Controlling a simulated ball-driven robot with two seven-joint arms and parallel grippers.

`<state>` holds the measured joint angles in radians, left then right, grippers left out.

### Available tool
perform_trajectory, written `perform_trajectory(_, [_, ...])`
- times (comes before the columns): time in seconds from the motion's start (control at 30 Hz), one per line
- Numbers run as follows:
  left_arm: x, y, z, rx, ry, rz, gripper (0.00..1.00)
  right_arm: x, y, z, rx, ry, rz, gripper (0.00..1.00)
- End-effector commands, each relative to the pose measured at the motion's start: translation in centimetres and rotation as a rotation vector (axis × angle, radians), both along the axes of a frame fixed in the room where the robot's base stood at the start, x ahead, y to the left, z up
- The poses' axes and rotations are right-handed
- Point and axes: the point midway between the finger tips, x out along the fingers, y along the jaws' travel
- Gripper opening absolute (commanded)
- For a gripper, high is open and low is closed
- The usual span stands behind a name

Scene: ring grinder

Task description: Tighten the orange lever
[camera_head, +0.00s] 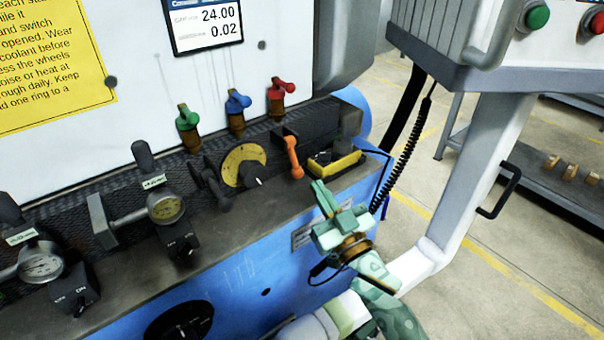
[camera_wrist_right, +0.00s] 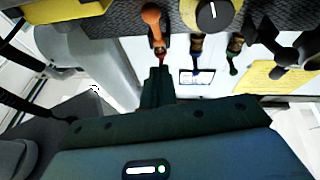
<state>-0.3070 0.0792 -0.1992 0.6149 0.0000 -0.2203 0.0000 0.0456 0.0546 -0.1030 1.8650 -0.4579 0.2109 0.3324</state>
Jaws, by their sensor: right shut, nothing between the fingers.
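The orange lever (camera_head: 293,157) hangs down from its mount on the dark textured strip of the machine, to the right of the round yellow dial. My right gripper (camera_head: 322,194) is below and to the right of the lever in the head view, with a gap between them in that picture. In the right wrist view the orange lever (camera_wrist_right: 153,26) is just beyond the fingertips (camera_wrist_right: 158,72). The fingers are shut together with nothing between them. I cannot tell whether the tips touch the lever. My left gripper is not in view.
The yellow dial (camera_head: 243,166) is left of the lever, and a yellow-edged tray (camera_head: 335,163) is right of it. Green (camera_head: 187,117), blue (camera_head: 237,102) and red (camera_head: 282,87) valve handles stand above. A control box on a grey post (camera_head: 480,170) stands at the right with a coiled cable.

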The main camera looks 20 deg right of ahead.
Motion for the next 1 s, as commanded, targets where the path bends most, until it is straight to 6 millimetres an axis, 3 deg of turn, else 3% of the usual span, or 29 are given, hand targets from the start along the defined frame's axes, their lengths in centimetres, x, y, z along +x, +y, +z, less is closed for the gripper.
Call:
perform_trajectory(0.2, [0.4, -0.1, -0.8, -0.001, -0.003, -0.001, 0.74, 4.2, 0.9, 1.4, -0.002, 0.000, -0.001, 0.00])
perform_trajectory(0.4, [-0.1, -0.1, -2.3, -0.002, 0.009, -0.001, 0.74, 6.7, 1.2, -0.3, 0.000, 0.005, 0.000, 0.00])
perform_trajectory(0.9, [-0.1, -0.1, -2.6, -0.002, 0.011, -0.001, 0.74, 7.5, 1.3, -0.4, 0.001, 0.002, 0.000, 0.00])
perform_trajectory(1.0, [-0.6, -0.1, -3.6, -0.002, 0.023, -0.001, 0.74, 7.7, 1.4, -1.1, 0.010, -0.019, 0.001, 0.00])
